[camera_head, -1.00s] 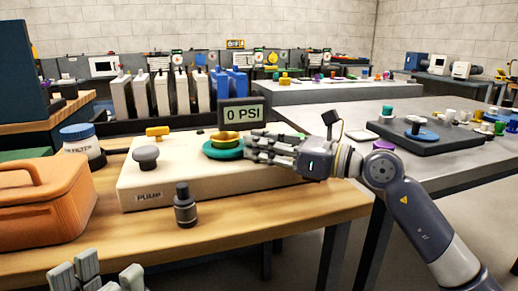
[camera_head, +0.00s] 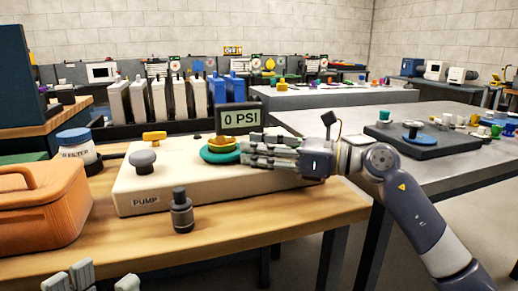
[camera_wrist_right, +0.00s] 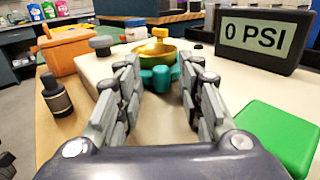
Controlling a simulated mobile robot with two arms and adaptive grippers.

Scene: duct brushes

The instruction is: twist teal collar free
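The teal collar (camera_head: 220,155) sits on top of the cream pump box (camera_head: 150,183), with a gold round part (camera_head: 222,142) on it. In the right wrist view the teal collar (camera_wrist_right: 160,77) shows lobes below the gold bowl-like part (camera_wrist_right: 155,50). My right gripper (camera_wrist_right: 160,72) is open, its fingers on either side of the collar's near lobes; contact cannot be told. In the head view my right gripper (camera_head: 246,150) reaches in from the right, its fingertips at the collar's right edge. My left gripper (camera_head: 104,280) is partly cut off at the bottom, its fingers apart.
A 0 PSI display (camera_head: 240,119) stands behind the collar. A grey knob (camera_head: 142,160) and yellow handle (camera_head: 154,136) are on the pump. A dark bottle (camera_head: 181,212) stands in front; an orange case (camera_head: 40,205) is left. A green block (camera_wrist_right: 280,135) lies right in the wrist view.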

